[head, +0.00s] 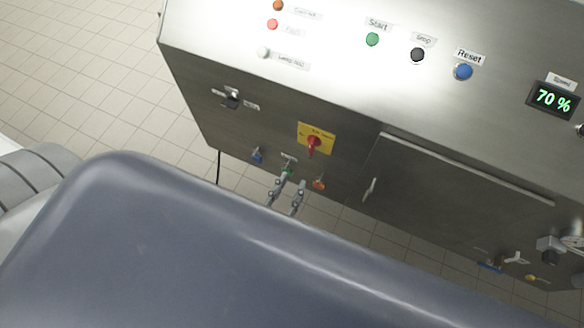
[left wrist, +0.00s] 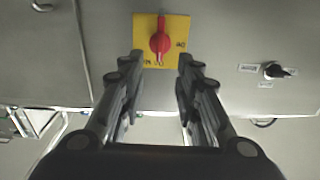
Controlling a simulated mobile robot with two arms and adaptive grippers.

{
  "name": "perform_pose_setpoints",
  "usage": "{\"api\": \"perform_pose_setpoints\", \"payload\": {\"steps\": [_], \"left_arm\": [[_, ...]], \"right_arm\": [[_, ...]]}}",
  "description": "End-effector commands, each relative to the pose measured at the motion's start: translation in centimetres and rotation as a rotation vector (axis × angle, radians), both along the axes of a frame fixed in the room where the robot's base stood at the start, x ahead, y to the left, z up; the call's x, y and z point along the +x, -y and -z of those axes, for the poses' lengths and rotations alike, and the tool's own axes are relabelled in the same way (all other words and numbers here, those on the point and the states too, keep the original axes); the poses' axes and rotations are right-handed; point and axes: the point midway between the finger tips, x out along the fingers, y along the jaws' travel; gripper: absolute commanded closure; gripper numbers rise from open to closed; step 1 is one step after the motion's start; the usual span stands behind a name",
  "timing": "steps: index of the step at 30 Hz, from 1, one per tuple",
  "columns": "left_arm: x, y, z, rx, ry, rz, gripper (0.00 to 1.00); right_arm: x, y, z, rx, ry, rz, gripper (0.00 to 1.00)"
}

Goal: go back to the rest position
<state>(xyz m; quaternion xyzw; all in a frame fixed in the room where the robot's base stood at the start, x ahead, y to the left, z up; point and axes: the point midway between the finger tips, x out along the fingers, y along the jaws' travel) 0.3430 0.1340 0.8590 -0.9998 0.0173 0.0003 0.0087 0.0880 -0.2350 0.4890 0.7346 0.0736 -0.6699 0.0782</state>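My left gripper (head: 292,181) is in front of the lower front of a grey metal machine cabinet (head: 355,135). Its two fingers are apart with nothing between them, as the left wrist view (left wrist: 161,64) also shows. Beyond the fingertips is a red rotary switch (head: 313,145) on a yellow plate (head: 325,131). In the left wrist view the red switch (left wrist: 160,42) lies ahead between the fingertips, and no contact shows. My right gripper is in neither view. A large dark blue-grey shape in the foreground of the head view hides much of the lower area.
The sloped panel carries a green Start button (head: 373,39), black Stop button (head: 417,55), blue Reset button (head: 463,72) and a display (head: 553,99) reading 70 %. A cabinet door handle (head: 369,190) and a black knob (head: 232,102) stick out. Tiled floor (head: 80,75) is clear at left.

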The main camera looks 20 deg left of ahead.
Motion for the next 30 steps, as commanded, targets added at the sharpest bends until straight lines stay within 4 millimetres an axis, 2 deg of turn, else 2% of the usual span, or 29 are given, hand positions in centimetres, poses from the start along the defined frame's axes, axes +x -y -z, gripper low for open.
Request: {"api": "perform_pose_setpoints", "payload": {"steps": [12, 14, 16, 17, 20, 21, 23, 24, 27, 29, 30], "left_arm": [[0.0, 0.0, 0.1, 0.000, -0.001, 0.000, 0.69], [0.0, 0.1, 0.6, 0.000, -0.012, 0.005, 0.69], [-0.1, 0.3, 2.2, 0.003, -0.050, 0.018, 0.69], [-0.3, 0.4, 3.3, 0.004, -0.078, 0.028, 0.69], [-1.2, 0.9, 8.8, 0.011, -0.215, 0.071, 0.69], [-1.8, 1.1, 11.7, 0.017, -0.288, 0.091, 0.69], [-3.2, 1.1, 16.1, 0.025, -0.409, 0.119, 0.69], [-4.4, 0.9, 19.1, 0.034, -0.492, 0.135, 0.69], [-7.8, -0.1, 25.9, 0.059, -0.701, 0.166, 0.69], [-10.2, -1.2, 29.6, 0.077, -0.828, 0.175, 0.69], [-12.1, -2.0, 31.9, 0.089, -0.915, 0.177, 0.69]], "right_arm": [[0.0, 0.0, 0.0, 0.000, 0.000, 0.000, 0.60], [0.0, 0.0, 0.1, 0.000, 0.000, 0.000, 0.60], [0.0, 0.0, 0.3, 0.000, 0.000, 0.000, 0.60], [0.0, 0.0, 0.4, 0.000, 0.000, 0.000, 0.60], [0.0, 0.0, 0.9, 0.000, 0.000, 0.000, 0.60], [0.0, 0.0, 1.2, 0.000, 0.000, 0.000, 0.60], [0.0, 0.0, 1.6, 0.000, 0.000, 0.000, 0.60], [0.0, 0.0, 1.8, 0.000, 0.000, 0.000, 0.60], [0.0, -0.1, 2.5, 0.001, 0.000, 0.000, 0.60], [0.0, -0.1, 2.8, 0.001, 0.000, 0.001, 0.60], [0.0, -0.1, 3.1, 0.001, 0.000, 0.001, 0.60]]}}
